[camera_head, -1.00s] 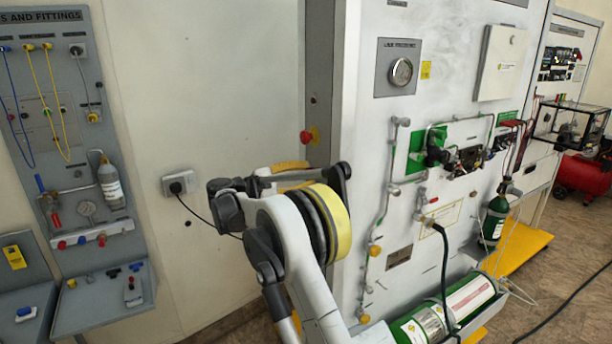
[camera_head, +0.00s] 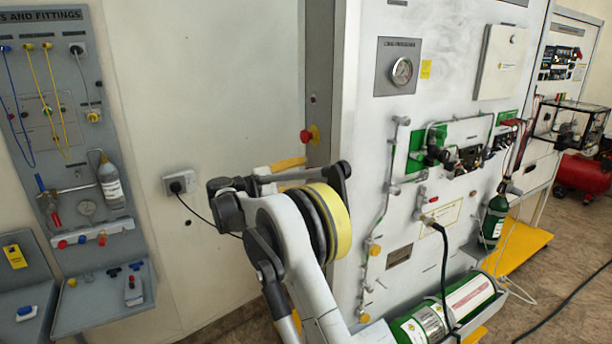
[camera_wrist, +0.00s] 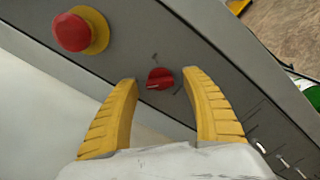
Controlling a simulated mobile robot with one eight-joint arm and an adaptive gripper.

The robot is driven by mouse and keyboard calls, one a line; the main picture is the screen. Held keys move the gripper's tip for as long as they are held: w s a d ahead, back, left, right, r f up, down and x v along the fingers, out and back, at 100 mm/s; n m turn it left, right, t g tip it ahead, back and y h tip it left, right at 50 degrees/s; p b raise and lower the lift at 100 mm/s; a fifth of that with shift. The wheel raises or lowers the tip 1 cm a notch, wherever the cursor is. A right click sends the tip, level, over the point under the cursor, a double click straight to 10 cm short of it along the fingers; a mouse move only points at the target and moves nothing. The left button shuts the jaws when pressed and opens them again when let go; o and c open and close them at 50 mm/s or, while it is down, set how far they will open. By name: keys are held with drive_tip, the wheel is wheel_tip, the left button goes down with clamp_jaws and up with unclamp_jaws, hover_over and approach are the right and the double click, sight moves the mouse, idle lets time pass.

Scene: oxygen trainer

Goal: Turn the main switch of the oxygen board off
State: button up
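The oxygen board (camera_head: 345,110) is the tall grey-white cabinet in the head view. In the wrist view, a red rotary knob (camera_wrist: 160,78) with a pale pointer line sits on its grey side panel, likely the main switch. My gripper (camera_wrist: 165,88) is open, its two yellow fingers on either side of the knob; whether they touch it I cannot tell. A red round push button (camera_wrist: 73,32) on a yellow base is up and left of the knob; it also shows in the head view (camera_head: 308,135). In the head view my arm hides the knob.
A wall socket (camera_head: 179,183) with a black plug and cable is left of my arm. A fittings board (camera_head: 75,150) stands at the far left. Green gas cylinders (camera_head: 440,318) lie and stand at the board's front right. A pressure gauge (camera_head: 402,71) is on its front.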

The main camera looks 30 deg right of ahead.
drive_tip(key=a, duration=1.2)
drive_tip(key=shift+s, duration=0.2)
drive_tip(key=s+d+f+m+t+y+b, duration=0.1)
drive_tip(key=s+t+y+b, duration=0.1)
drive_tip(key=s+y, duration=0.5)
drive_tip(key=s+d+f+m+t+y+b, duration=0.1)
drive_tip(key=s+f+m+y, duration=0.1)
drive_tip(key=s, duration=0.8)
drive_tip(key=s+a+f+m+t+y+b, duration=0.1)
drive_tip(key=s+a+f+m+y, duration=0.2)
drive_tip(key=s, duration=0.7)
drive_tip(key=s+a+f+m+t+y+b, duration=0.1)
drive_tip(key=s+a+f+m+t+y, duration=0.1)
drive_tip(key=s+a+f+y, duration=0.4)
drive_tip(key=s+a+f+m, duration=0.1)
drive_tip(key=s+a+f, duration=0.1)
drive_tip(key=s, duration=0.3)
drive_tip(key=shift+s+a+f+m+t, duration=0.2)
drive_tip(key=shift+s+f+m+t, duration=0.1)
drive_tip(key=shift+f, duration=0.4)
